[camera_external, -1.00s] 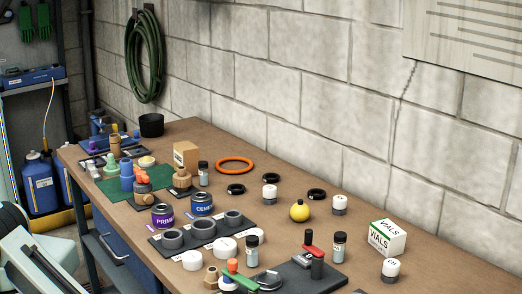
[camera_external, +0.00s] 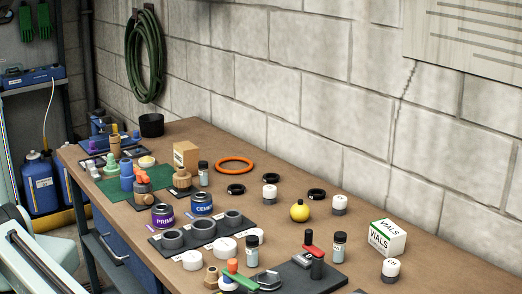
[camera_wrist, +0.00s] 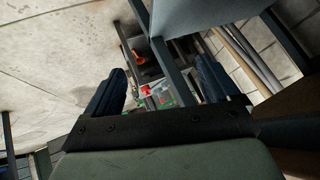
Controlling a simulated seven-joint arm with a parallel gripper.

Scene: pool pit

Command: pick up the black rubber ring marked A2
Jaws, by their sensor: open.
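One black ring (camera_external: 236,190) is in front of the orange ring, and the other black ring (camera_external: 317,194) lies farther right, behind the yellow ball. Their markings are too small to read, so I cannot tell which is A2. My gripper (camera_wrist: 165,85) shows in the wrist view, its two dark fingers spread apart with nothing held between them. It is away from the rings, facing the floor and items below. The external view shows only part of my arm at the lower left.
A dark tray of grey rings (camera_external: 203,230), paint cans and jars crowd the front. A block wall (camera_external: 310,95) rises behind the bench.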

